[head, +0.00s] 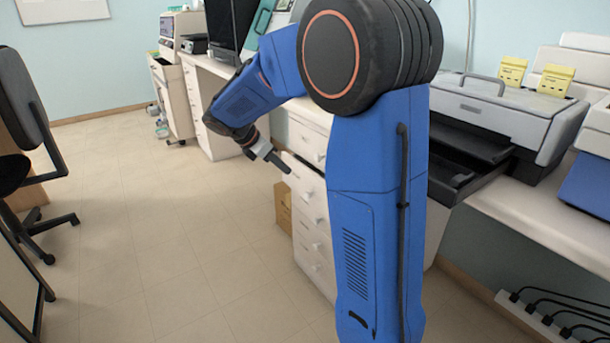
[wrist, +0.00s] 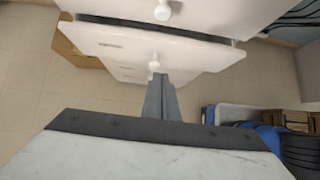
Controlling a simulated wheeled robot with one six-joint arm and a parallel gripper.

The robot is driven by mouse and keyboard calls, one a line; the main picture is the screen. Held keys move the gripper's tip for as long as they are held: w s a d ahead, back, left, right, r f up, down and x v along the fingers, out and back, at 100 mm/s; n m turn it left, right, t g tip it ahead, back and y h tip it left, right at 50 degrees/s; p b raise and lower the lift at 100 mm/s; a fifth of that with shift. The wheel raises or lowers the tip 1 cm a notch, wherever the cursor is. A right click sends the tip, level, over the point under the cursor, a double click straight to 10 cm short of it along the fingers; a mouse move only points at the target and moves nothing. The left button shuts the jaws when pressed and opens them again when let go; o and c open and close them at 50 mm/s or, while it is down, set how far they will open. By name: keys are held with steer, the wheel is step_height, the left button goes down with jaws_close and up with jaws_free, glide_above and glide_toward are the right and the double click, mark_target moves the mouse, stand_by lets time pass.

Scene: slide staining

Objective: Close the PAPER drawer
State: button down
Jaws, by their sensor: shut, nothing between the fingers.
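The white drawer unit stands under the bench in the head view. One of its drawers (head: 303,178), below the top one, sticks out a little. In the wrist view this drawer (wrist: 190,53) has a white round knob (wrist: 154,64) and a dark gap above its front. Its label is too small to read, so I cannot confirm that it is the PAPER drawer. My gripper (head: 286,168) is shut and empty, close in front of this drawer. In the wrist view the closed fingers (wrist: 161,78) point at the knob; I cannot tell whether they touch it.
The top drawer (head: 308,143) looks flush. A brown cardboard box (head: 283,207) stands on the floor beside the unit. A black office chair (head: 30,120) is at the left. The tiled floor between them is clear. A printer (head: 500,115) sits on the bench at the right.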

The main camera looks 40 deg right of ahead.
steer(key=a+h, duration=0.2)
glide_toward(317, 176)
step_height(317, 176, down, 5)
steer(key=d, duration=0.1)
steer(key=shift+s+d+r+t, duration=0.1)
steer(key=shift+s+d+t, duration=0.05)
steer(key=shift+d, duration=0.4)
steer(key=shift+s+d+t, duration=0.15)
steer(key=shift+s+d, duration=0.05)
steer(key=shift+d, duration=0.3)
steer(key=shift+d, duration=1.3)
